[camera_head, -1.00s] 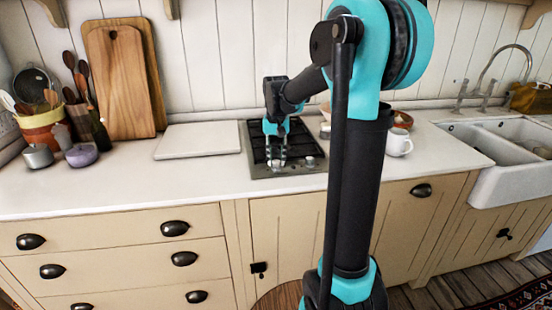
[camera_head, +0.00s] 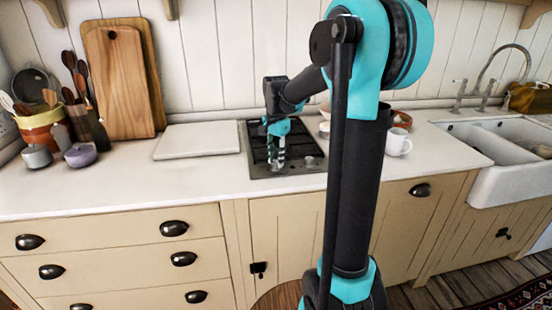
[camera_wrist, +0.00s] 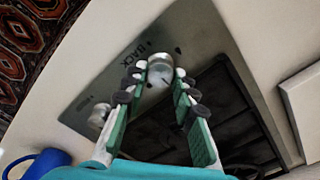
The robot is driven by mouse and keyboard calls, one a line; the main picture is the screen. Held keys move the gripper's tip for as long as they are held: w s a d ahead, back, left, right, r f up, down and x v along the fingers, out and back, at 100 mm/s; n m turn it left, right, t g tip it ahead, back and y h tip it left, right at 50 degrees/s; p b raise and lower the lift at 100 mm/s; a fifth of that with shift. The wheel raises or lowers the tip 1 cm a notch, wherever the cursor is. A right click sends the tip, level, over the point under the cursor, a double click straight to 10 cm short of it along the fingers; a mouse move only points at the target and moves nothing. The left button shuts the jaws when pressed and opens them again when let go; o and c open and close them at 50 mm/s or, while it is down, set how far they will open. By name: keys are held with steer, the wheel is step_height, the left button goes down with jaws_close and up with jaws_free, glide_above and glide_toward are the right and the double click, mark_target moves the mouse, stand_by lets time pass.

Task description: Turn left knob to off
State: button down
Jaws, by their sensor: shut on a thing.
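The left knob (camera_wrist: 160,72) is a silvery round knob on the hob's front metal strip. In the wrist view it sits between my two fingertips, which are closed on its sides. My gripper (camera_head: 277,167) points down at the front left of the hob (camera_head: 292,168) and hides the left knob in the head view. The right knob (camera_wrist: 98,116) stands free on the same strip, apart from my fingers; it also shows in the head view (camera_head: 310,161). I cannot read the left knob's pointer setting.
A white board (camera_head: 198,141) lies left of the hob. A white mug (camera_head: 398,142) stands to the right, before the sink (camera_head: 500,150). Black grates (camera_wrist: 225,105) lie behind the knobs. The counter (camera_head: 150,185) in front is clear.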

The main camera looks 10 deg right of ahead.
mark_target(276, 161)
stand_by(0.3)
steer(key=c, duration=1.2)
jaws_free()
steer(key=shift+r, duration=0.15)
step_height(276, 161, up, 12)
steer(key=shift+s, duration=0.1)
